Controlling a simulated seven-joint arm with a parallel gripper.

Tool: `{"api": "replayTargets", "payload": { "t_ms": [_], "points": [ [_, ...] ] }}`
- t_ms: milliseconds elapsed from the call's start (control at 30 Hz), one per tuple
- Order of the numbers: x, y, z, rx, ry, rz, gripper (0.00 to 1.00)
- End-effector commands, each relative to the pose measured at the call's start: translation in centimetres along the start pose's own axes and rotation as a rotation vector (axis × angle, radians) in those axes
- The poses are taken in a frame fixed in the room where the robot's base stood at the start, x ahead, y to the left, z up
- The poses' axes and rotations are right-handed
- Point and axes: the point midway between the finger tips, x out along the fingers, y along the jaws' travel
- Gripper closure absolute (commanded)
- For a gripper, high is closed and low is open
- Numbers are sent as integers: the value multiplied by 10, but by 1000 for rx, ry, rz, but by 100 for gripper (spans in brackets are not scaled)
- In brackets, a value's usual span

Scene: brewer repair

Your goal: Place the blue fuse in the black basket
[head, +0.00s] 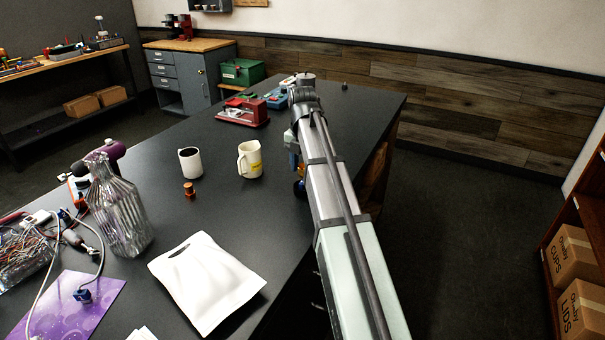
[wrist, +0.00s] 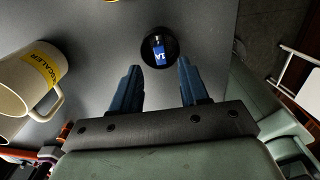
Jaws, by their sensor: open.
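In the wrist view the blue fuse (wrist: 158,54), a small blue block with white marks, shows inside the outline of a round black holder that looks like the black basket (wrist: 171,61). The fuse seems to lie in it, though its depth is hard to judge. My gripper (wrist: 160,66) is open, its two blue fingers spread on either side just below the basket in the picture, with nothing between them. In the head view my arm hides the fuse and basket; only bits of blue show beside the arm.
A cream mug labelled descaler (wrist: 25,85) stands left of my gripper, also in the head view (head: 250,160). The table's right edge is close.

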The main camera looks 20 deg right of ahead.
Motion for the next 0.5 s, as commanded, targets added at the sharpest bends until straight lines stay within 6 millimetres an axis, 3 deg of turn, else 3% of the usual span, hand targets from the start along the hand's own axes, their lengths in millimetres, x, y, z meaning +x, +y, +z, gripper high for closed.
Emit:
{"api": "replayTargets", "payload": {
  "t_ms": [200,500],
  "points": [
    [-25,0,0,0,-1,1,56],
    [-28,0,0,0,1,0,56]
  ]
}}
